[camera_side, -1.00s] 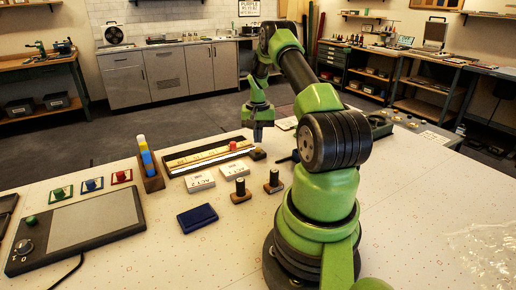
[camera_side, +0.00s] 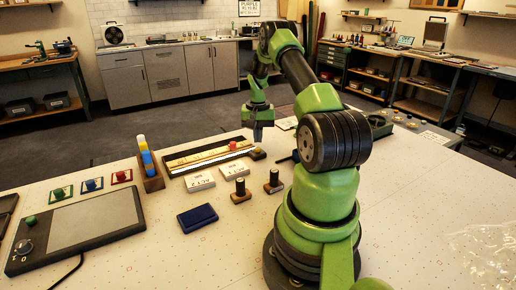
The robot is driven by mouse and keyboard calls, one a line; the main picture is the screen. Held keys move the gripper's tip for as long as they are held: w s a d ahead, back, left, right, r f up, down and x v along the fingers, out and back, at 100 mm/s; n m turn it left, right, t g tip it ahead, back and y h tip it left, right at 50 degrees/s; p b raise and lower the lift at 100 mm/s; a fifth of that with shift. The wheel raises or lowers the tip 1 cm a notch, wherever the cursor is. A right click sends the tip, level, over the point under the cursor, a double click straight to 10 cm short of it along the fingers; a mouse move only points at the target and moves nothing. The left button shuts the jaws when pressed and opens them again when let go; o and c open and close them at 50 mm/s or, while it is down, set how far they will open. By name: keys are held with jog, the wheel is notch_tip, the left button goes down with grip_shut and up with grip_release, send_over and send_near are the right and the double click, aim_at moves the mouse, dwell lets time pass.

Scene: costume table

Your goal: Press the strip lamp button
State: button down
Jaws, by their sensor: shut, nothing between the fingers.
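A long dark tray (camera_side: 168,167) lies across the back of the table, with a bright white strip (camera_side: 210,155) along it. A red round knob (camera_side: 233,145) sits near the strip's right end. A small dark block with a tan top (camera_side: 258,154) is at the right end of the strip. I cannot tell which of these is the strip lamp button. My gripper (camera_side: 258,139) is shut and empty, pointing down above and just behind the small block. Whether its tips touch anything is too small to tell.
White cards (camera_side: 201,181), two dark pegs on wooden bases (camera_side: 241,192), and a blue box (camera_side: 197,218) lie in front of the tray. A colored stack stands in a wooden holder (camera_side: 151,172). A tablet-like panel (camera_side: 85,222) is at left. The front middle is clear.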

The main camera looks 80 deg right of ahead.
aim_at(258, 148)
jog(key=shift+f, duration=1.35)
jog(key=shift+r, duration=3.85)
